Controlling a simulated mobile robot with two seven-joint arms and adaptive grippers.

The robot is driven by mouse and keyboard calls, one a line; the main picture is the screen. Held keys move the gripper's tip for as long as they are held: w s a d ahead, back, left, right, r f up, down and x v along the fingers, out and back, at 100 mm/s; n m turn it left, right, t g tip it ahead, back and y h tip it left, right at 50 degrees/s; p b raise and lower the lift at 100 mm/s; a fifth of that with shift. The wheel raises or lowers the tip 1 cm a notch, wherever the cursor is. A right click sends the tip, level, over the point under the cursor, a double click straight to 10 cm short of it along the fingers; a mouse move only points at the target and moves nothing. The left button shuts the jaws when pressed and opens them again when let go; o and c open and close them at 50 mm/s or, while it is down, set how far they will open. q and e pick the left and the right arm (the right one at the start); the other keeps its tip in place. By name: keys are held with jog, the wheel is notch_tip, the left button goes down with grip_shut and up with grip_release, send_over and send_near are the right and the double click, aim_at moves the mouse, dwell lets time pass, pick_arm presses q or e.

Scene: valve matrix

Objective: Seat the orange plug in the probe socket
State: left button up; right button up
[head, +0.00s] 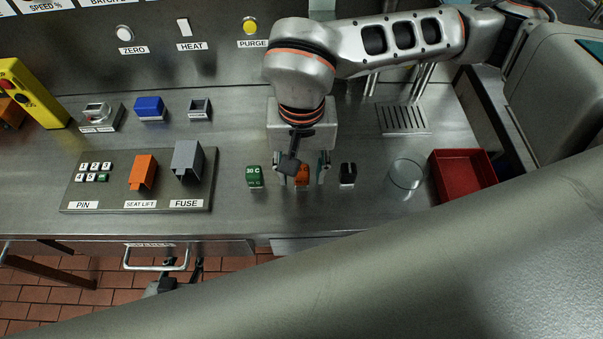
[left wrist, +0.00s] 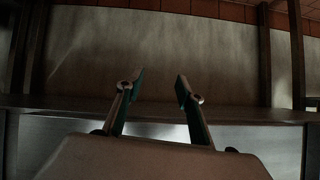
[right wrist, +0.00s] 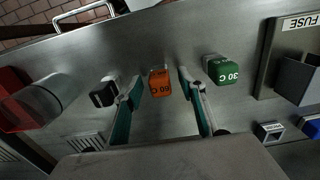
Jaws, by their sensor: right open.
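The orange plug (head: 302,175), marked 60 C, stands on the steel counter between a green plug and a black plug. My right gripper (head: 303,168) is above it with its fingers apart, one on each side. In the right wrist view the orange plug (right wrist: 159,82) sits between the open fingertips (right wrist: 159,86), with gaps on both sides. My left gripper (left wrist: 160,80) is open and empty.
The green plug (head: 254,176) and black plug (head: 347,174) flank the orange one closely. A glass beaker (head: 405,174) and red tray (head: 463,176) are at right. A panel with an orange seat lift part (head: 143,172) and grey fuse part (head: 187,161) is at left.

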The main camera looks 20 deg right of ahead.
aim_at(301, 169)
grip_shut()
jog(key=shift+r, duration=0.15)
notch_tip(301, 169, up, 20)
jog(key=shift+b, duration=0.3)
dwell(0.5)
